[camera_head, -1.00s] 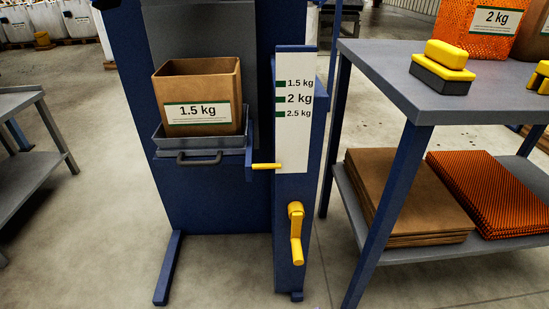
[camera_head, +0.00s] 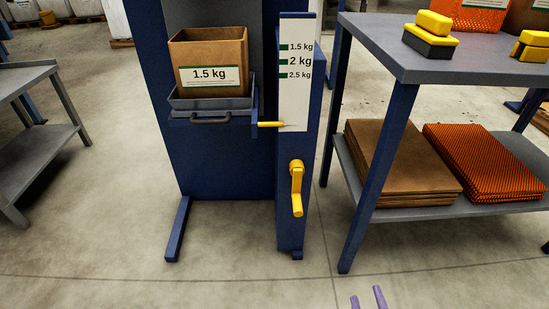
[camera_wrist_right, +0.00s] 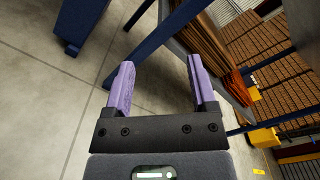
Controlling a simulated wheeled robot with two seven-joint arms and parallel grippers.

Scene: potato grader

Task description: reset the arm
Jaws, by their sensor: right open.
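My right gripper (camera_head: 368,299) shows only as two purple fingertips at the bottom edge of the head view. In the right wrist view its two purple fingers (camera_wrist_right: 160,88) stand wide apart with nothing between them, with floor and a blue table leg beyond. It is low in front of the table and apart from everything. My left gripper is not in view.
A blue grader stand holds a box marked 1.5 kg (camera_head: 210,62) on a grey tray (camera_head: 212,104). Beside it are a scale panel (camera_head: 294,105), a yellow pointer (camera_head: 270,125) and a yellow crank (camera_head: 297,190). A table (camera_head: 440,68) stands right, with stacked cardboard (camera_head: 400,165) below. Front floor is clear.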

